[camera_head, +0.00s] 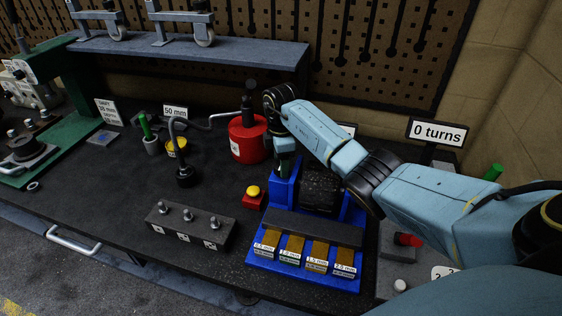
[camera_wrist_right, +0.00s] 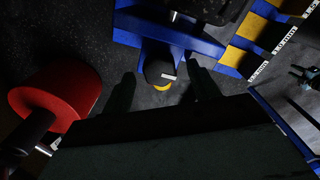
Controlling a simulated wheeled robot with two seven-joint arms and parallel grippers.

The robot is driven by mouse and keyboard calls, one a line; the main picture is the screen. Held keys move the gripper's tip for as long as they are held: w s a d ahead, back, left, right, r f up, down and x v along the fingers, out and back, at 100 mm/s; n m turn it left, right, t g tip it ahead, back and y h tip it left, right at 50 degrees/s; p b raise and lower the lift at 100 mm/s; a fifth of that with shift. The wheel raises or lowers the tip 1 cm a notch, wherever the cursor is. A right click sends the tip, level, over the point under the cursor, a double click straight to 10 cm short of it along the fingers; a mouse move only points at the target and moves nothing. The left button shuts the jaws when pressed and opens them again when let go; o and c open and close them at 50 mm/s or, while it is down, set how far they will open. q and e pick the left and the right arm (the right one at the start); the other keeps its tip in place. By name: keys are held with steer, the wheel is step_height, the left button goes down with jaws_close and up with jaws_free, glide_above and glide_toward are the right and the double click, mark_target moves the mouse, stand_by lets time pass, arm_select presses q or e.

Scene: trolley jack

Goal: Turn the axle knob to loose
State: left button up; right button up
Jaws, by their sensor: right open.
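The axle knob (camera_wrist_right: 157,72) is a dark round knob with a white mark and a yellow patch on the side of the blue stand (camera_wrist_right: 185,38). In the right wrist view it lies between the two dark fingertips of my right gripper, which is open. I cannot tell whether they touch it. In the head view my right gripper (camera_head: 284,163) points down at the left upright of the blue stand (camera_head: 280,189), and the arm hides the knob there. A dark block (camera_head: 321,190) sits between the stand's uprights. My left gripper is not in view.
A red can (camera_head: 247,139) stands close to the left of my right gripper. A red button box with a yellow top (camera_head: 254,197) and a dark block with several bolts (camera_head: 190,228) are on the bench. A "0 turns" sign (camera_head: 437,133) stands at right.

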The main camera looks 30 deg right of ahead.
steer(key=shift+f, duration=0.6)
steer(key=c, duration=1)
steer(key=shift+o, duration=0.2)
